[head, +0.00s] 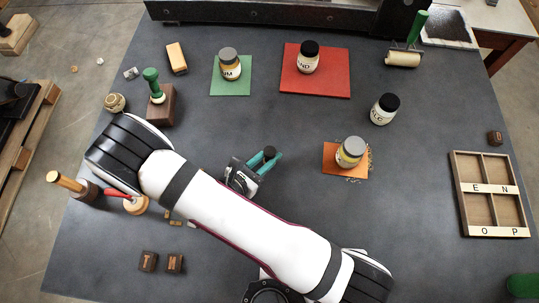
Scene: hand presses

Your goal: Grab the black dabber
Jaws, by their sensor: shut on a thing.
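My gripper (262,165) is near the middle of the dark table, with its teal fingers pointing up and to the right. The fingers are shut on the black dabber (269,152), whose dark rounded top shows between them. The rest of the dabber is hidden by the fingers and the wrist. I cannot tell whether it touches the table.
A green-handled tool (152,80) stands on a brown block (160,108) at left. Jars stand on a green mat (217,88), a red mat (335,84) and an orange mat (332,168). A bare jar (383,109), roller (404,58) and lettered tray (457,195) are at right.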

